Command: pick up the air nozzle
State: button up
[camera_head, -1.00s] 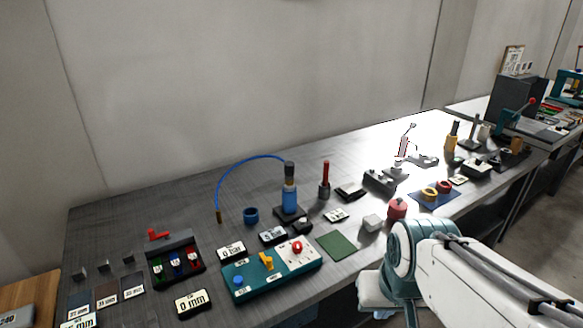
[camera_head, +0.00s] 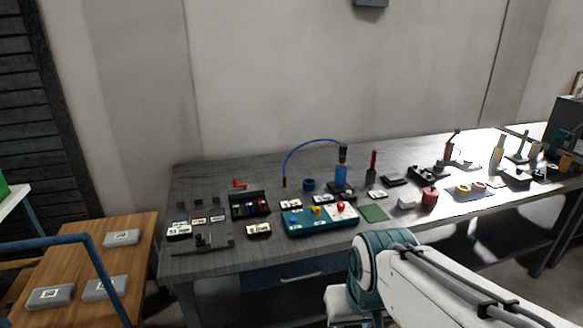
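An upright blue cylinder (camera_head: 341,176) with a dark top stands on a black base on the grey workbench (camera_head: 300,262). A thin blue hose (camera_head: 311,142) arches left from its top and ends in a small brass-coloured tip (camera_head: 284,183) near the bench surface. This assembly looks like the air nozzle, but I cannot tell which part bears that name. My white and teal arm shows at the lower right, in front of the bench. My gripper is not visible.
A teal control box (camera_head: 300,226) with a red knob stands in front of the blue cylinder. A blue ring (camera_head: 309,185) and a red-handled tool (camera_head: 373,165) flank it. A red pot (camera_head: 429,198) stands further right. A wooden table (camera_head: 88,262) with grey boxes is at left.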

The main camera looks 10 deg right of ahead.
aim_at(344, 148)
jog(key=u, duration=0.25)
jog(key=k, duration=0.3)
jog(key=z, duration=0.95)
jog(key=i, duration=0.7)
jog(key=z, duration=0.65)
jog(key=i, duration=0.75)
jog(key=u, duration=0.9)
jog(key=i, duration=0.75)
jog(key=u, duration=0.75)
